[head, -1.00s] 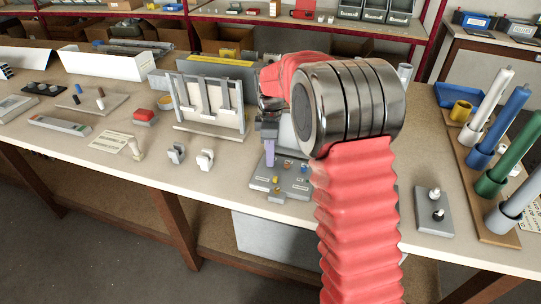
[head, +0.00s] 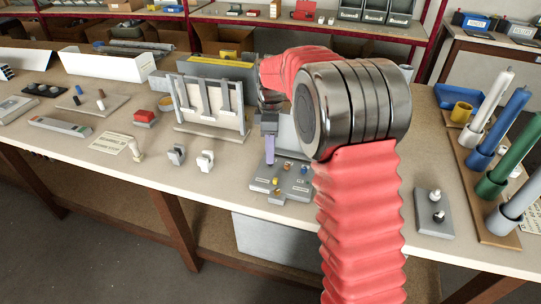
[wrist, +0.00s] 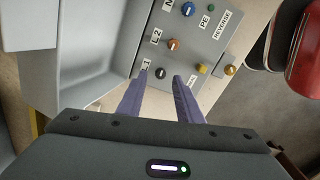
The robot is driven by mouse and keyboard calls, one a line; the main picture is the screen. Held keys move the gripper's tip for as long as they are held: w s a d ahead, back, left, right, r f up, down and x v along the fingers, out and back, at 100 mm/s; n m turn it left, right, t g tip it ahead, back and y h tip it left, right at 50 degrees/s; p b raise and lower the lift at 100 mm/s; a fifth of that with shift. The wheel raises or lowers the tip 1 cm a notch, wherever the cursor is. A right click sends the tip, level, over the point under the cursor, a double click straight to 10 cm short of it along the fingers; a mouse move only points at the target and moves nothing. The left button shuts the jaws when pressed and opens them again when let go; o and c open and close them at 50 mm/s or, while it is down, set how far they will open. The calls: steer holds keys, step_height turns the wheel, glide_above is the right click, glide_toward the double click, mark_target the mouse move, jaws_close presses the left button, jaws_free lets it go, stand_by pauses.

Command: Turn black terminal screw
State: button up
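The grey terminal block (head: 297,184) lies on the bench, partly hidden by my arm in the head view. In the wrist view its panel (wrist: 215,52) carries round slotted screws beside printed labels. A black screw (wrist: 160,72) with a pale slot sits at the near row end, below an orange screw (wrist: 172,43) and a blue screw (wrist: 187,9). My gripper (wrist: 162,77) has two purple fingers spread apart, one either side of the black screw, with nothing visibly clamped. In the head view the gripper (head: 270,162) points down over the block's left part.
A grey raised housing (wrist: 95,50) stands left of the screws in the wrist view. Yellow screws (wrist: 201,68) are close to the right finger.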

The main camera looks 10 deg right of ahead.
step_height(320, 180, up, 11)
steer(key=shift+w, duration=0.15)
stand_by(0.5)
steer(key=s+f+m, duration=0.4)
steer(key=m, duration=0.3)
steer(key=s+r+m+t, duration=0.2)
steer(key=s+m+t, duration=0.1)
steer(key=s, duration=1.1)
steer(key=s+r+m+t, duration=0.3)
steer(key=s+m, duration=0.1)
steer(key=s, duration=1)
steer(key=shift+s+m, duration=0.3)
steer(key=shift+s, duration=0.05)
